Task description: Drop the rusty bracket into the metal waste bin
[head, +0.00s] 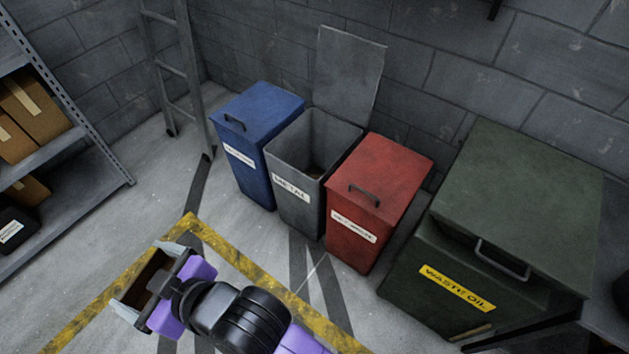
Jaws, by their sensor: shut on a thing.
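The grey metal waste bin (292,188) stands against the back wall with a white METAL label on its front. Its lid (347,68) is raised upright, and something brownish shows inside at the bottom. My gripper (137,299) is at the lower left, in front of and left of the bins, apart from them. It is shut on a brown, flat-faced piece, the rusty bracket (153,281), which shows between the jaws. Part of the bracket is hidden by the jaws.
A closed blue bin (256,107) stands left of the metal bin, a closed red bin (385,165) right. A large green WASTE OIL bin (520,190) is at the right. A ladder (180,65) and shelving with boxes (60,150) are left. Yellow-lined floor (240,258) is clear.

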